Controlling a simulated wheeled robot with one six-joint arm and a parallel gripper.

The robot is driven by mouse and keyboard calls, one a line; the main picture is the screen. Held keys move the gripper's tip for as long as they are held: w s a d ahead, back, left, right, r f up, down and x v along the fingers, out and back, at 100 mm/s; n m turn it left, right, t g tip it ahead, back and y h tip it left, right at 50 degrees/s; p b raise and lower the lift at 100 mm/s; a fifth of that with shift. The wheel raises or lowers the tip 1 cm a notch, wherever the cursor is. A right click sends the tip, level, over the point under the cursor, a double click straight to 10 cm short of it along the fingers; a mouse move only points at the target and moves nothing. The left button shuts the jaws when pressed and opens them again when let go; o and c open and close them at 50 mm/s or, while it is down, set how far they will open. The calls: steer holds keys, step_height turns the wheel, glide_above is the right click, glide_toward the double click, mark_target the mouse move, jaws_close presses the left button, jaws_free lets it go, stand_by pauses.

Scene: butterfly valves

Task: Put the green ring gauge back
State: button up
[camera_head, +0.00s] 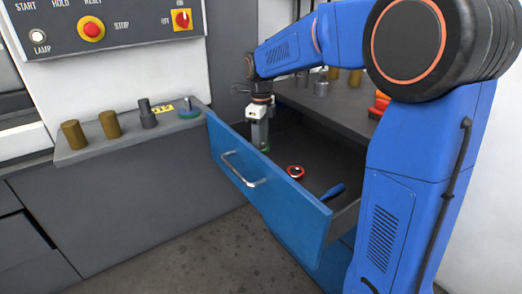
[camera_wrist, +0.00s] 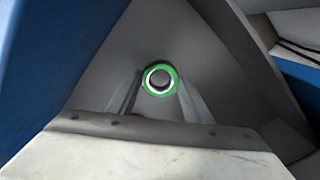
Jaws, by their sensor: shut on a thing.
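The green ring gauge (camera_wrist: 147,75) shows in the wrist view as a green band with a pale inner edge around a dark grey centre. I cannot tell whether that centre is a post or the surface behind. My gripper (camera_head: 263,146) points down inside the open blue drawer (camera_head: 262,190), near its far left end. It is shut on the ring gauge, which shows as a bit of green (camera_head: 265,150) at the fingertips. In the wrist view, the fingers of my gripper (camera_wrist: 159,88) stand on both sides of it. Whether the ring touches the drawer floor is unclear.
A red ring (camera_head: 296,172) and a blue-handled thing (camera_head: 333,191) lie in the drawer, right of my gripper. The ledge (camera_head: 85,153) holds brass cylinders (camera_head: 110,124), a grey stepped plug (camera_head: 147,114) and a grey piece on a teal-green base (camera_head: 189,114). A grey worktop (camera_head: 340,114) overhangs the drawer.

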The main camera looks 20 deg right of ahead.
steer(key=shift+f, duration=1.65)
steer(key=o, duration=1.4)
steer(key=shift+f, duration=0.1)
step_height(320, 180, up, 12)
